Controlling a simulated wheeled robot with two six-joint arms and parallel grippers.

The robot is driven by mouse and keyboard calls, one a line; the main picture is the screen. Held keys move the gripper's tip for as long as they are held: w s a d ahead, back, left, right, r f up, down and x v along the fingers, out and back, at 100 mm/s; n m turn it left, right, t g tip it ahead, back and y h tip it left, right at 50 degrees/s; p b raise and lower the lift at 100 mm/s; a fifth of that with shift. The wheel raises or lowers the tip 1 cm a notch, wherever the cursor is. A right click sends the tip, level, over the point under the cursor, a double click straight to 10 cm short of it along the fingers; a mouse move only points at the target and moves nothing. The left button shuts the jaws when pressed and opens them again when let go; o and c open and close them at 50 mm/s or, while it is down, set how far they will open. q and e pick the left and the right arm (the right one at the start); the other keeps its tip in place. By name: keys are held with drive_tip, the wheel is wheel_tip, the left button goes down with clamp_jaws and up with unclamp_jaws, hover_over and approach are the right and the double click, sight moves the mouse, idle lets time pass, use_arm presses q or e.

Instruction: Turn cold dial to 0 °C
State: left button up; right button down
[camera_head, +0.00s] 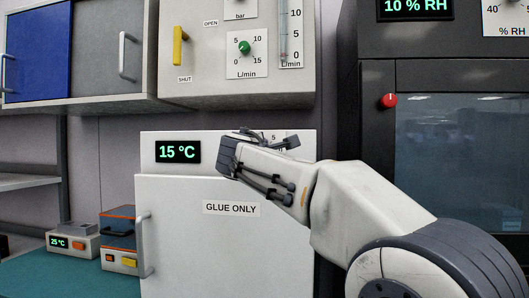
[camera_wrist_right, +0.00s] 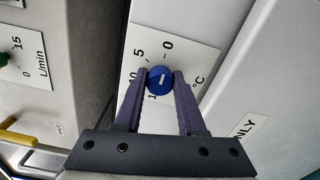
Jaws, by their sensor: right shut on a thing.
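The cold dial (camera_wrist_right: 160,79) is a small round blue knob with a white mark. It sits on a white scale plate (camera_wrist_right: 191,58) with 0, 5, 10 and °C showing; the 15 is mostly hidden. The dial's white mark is short, and I cannot tell exactly which number it points to. My right gripper (camera_wrist_right: 161,84) is shut on the dial, one finger on each side. In the head view my right gripper (camera_head: 262,138) covers the dial and most of its plate. The display (camera_head: 178,152) on the white glue fridge (camera_head: 190,240) reads 15 °C. My left gripper is not in view.
Above is a panel with a green L/min knob (camera_head: 244,48) and a yellow handle (camera_head: 179,47). A dark cabinet with a red knob (camera_head: 389,100) stands at the right. Small devices (camera_head: 72,242) sit on the green bench at lower left, near the fridge handle (camera_head: 145,245).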

drive_tip(key=c, duration=0.5)
unclamp_jaws()
drive_tip(key=b+v, duration=0.3)
drive_tip(key=v, duration=0.7)
drive_tip(key=shift+s, duration=0.25)
